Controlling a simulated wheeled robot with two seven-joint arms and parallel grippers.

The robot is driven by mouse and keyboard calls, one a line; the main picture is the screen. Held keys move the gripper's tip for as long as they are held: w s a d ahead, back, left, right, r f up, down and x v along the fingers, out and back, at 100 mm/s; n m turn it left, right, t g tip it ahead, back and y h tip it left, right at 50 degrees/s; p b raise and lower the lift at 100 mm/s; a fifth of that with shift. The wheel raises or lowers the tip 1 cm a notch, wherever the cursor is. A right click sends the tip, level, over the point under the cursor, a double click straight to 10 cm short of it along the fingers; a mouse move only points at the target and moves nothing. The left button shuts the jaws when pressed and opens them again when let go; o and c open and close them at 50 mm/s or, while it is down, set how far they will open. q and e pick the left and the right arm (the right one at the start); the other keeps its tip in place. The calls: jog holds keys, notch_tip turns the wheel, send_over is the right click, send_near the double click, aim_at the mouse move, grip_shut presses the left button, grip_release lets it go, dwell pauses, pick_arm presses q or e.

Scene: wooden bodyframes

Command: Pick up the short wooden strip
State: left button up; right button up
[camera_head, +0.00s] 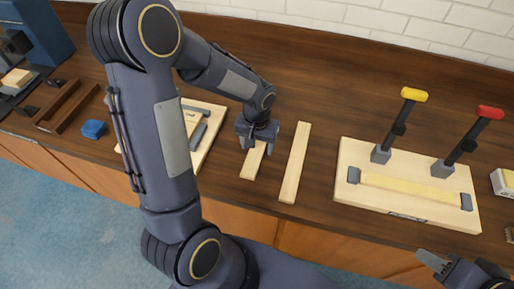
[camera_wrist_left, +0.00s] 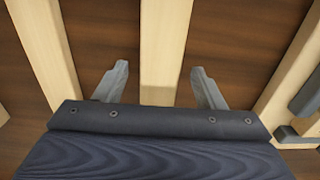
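The short wooden strip (camera_head: 252,164) lies on the brown table, pale and narrow, its far end hidden under my left gripper. My left gripper (camera_head: 256,146) is above it, pointing down. In the left wrist view the strip (camera_wrist_left: 165,45) runs between the two fingers of my left gripper (camera_wrist_left: 159,68), with a gap on each side. The gripper is open and holds nothing. My right gripper (camera_head: 436,262) is at the lower right, partly cut off, away from the strip; its opening is unclear.
A longer wooden strip (camera_head: 295,163) lies just right of the short one. A board with yellow-handled (camera_head: 414,95) and red-handled (camera_head: 490,112) clamps stands at the right. Another board (camera_head: 204,149) is at left, partly behind my arm. A blue block (camera_head: 94,129) lies farther left.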

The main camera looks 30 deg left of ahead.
pick_arm(q)
jog(key=c, duration=1)
jog(key=shift+c, duration=0.2)
jog(key=shift+r, duration=0.15)
